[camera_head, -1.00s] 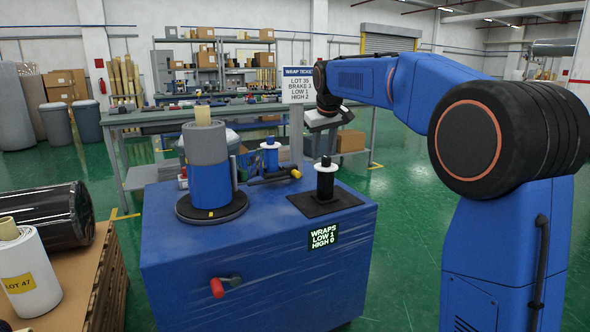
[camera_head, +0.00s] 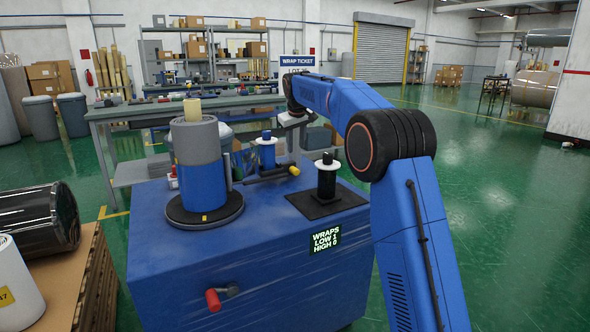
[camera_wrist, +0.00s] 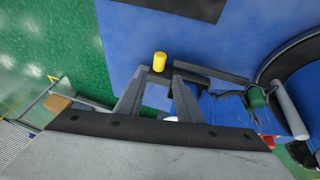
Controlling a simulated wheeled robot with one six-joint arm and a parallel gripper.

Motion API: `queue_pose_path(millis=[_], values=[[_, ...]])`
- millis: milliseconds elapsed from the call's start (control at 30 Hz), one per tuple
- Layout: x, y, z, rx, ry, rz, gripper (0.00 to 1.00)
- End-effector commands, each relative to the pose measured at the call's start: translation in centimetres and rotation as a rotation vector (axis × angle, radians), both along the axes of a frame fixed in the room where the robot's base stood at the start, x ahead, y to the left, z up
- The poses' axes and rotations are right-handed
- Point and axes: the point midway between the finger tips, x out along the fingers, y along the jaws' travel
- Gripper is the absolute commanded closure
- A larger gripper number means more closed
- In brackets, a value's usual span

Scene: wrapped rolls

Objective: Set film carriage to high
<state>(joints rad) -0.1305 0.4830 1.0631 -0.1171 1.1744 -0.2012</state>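The blue wrapping machine (camera_head: 250,275) stands in front of me, with a grey and blue roll (camera_head: 203,180) upright on its black turntable. A black lever with a yellow end (camera_head: 294,170) lies beside the turntable; the yellow end also shows in the wrist view (camera_wrist: 160,62). A blue spool with white flanges (camera_head: 267,152) stands behind the lever. I cannot tell which part is the film carriage. My gripper (camera_wrist: 161,75) is open, its two fingertips apart just short of the yellow end in the picture; contact cannot be told. In the head view the gripper (camera_head: 294,119) is above and behind the lever.
A black spool (camera_head: 326,178) stands on a dark plate at the right of the top.

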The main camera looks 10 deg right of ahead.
Motion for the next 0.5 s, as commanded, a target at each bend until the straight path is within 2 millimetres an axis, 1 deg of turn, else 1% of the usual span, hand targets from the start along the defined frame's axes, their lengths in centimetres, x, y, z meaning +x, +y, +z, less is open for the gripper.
queue_pose_path(millis=[33, 100, 500], values=[[0.4, -0.1, -0.9, -0.001, 0.002, 0.0, 0.68], [0.9, -0.2, -2.0, -0.001, 0.002, 0.0, 0.68], [3.9, -0.5, -8.4, -0.001, 0.002, 0.0, 0.68]])
